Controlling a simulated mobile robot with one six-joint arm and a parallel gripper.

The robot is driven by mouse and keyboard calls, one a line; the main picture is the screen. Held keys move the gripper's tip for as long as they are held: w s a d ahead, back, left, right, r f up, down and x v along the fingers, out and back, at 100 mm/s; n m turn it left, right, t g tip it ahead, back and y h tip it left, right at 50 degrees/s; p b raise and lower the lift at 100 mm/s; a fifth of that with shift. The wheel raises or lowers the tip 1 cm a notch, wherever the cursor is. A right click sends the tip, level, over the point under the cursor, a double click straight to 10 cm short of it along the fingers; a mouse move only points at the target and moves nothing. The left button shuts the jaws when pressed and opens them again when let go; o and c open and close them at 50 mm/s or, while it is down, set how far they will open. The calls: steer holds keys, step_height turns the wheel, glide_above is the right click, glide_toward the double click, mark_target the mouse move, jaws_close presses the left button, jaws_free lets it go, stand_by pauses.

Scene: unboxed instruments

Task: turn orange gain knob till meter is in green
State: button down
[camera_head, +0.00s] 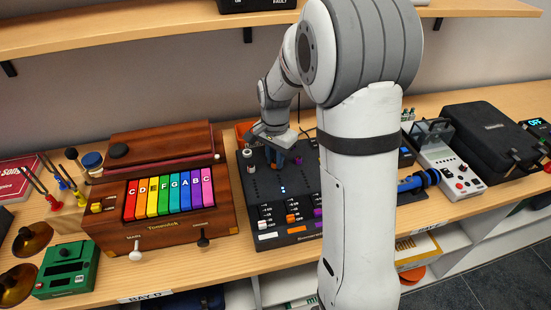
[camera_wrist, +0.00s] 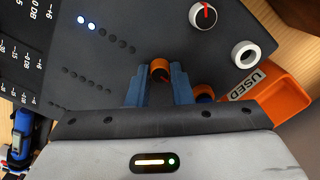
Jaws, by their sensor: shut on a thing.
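The orange gain knob (camera_wrist: 160,70) sits between the two blue fingertips of my gripper (camera_wrist: 160,84) in the wrist view, and the gripper is shut on it. In the head view my gripper (camera_head: 277,158) reaches down to the upper part of the black mixer panel (camera_head: 262,187), and its fingers hide the knob. The mixer's LED meter row (camera_wrist: 106,36) shows two lit bluish-white lights at one end; the others in that row are dark. A second LED row (camera_wrist: 88,79) is dark.
A white knob with a red pointer (camera_wrist: 203,15), a white ring (camera_wrist: 245,54) and another orange round part (camera_wrist: 203,93) are close to my fingers. An orange bin marked USED (camera_wrist: 285,98) lies beside the panel. A wooden instrument with coloured keys (camera_head: 168,193) stands left of the mixer.

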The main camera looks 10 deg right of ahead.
mark_target(275, 162)
steer(key=shift+m, duration=0.3)
steer(key=c, duration=1.3)
jaws_free()
steer(key=shift+r+b, duration=0.3)
steer(key=shift+r, duration=3.65)
steer(key=s+r+n+t, duration=0.2)
steer(key=s+n, duration=0.8)
steer(key=s, duration=1.2)
steer(key=shift+s+d+r+n+t, duration=0.2)
steer(key=shift+r+n+t, duration=0.1)
steer(key=shift+t, duration=0.2)
